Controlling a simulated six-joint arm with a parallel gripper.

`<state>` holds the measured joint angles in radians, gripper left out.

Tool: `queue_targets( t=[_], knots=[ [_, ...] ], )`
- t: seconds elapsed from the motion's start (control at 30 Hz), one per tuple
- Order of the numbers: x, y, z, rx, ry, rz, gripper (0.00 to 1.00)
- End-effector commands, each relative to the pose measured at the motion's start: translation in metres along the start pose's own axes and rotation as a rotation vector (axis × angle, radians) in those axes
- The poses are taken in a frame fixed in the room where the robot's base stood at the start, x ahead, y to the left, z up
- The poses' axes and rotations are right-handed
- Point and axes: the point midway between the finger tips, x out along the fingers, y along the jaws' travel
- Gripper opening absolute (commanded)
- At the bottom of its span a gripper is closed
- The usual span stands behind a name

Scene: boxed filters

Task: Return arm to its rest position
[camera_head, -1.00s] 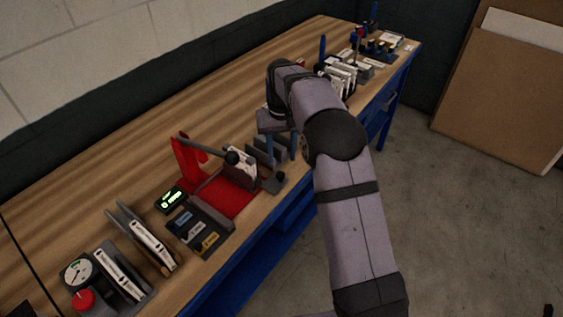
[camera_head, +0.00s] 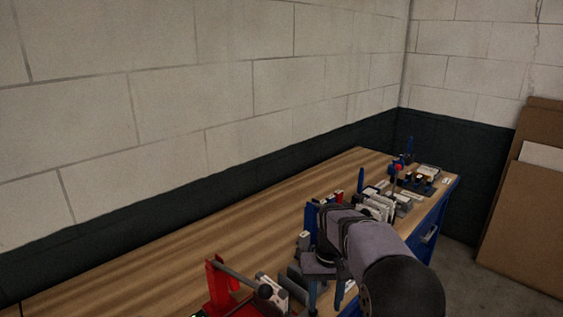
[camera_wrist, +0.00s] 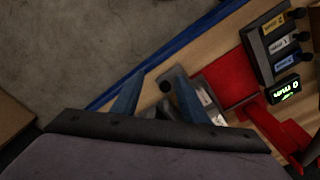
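My arm reaches up from the lower right of the head view. My gripper (camera_head: 325,298) is over the wooden bench (camera_head: 190,245), just beyond the red fixture (camera_head: 222,290) with its grey lever. In the wrist view my gripper (camera_wrist: 158,82) shows two blue fingers spread apart, with no object held between them.
The wrist view shows a lit display (camera_wrist: 286,90) and a dark tray of labelled slots (camera_wrist: 280,42). Cardboard panels (camera_head: 525,215) lean at right. The bench's back middle is clear.

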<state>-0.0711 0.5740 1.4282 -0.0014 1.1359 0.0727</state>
Motion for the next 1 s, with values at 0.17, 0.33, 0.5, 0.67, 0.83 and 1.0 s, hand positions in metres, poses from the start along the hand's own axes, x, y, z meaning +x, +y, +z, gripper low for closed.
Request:
queue_targets(
  t=[0.17,0.33,0.5,0.67,0.83,1.0],
  knots=[
    [-0.003,0.012,0.056,0.002,0.002,0.000,0.40],
    [0.004,0.021,0.114,0.002,0.001,0.000,0.40],
    [0.015,0.028,0.175,0.002,0.001,0.000,0.40],
    [0.028,0.032,0.221,0.002,0.001,0.000,0.40],
    [0.037,0.034,0.251,0.003,-0.001,0.000,0.40],
    [0.041,0.035,0.260,0.002,-0.002,0.000,0.40]
  ],
)
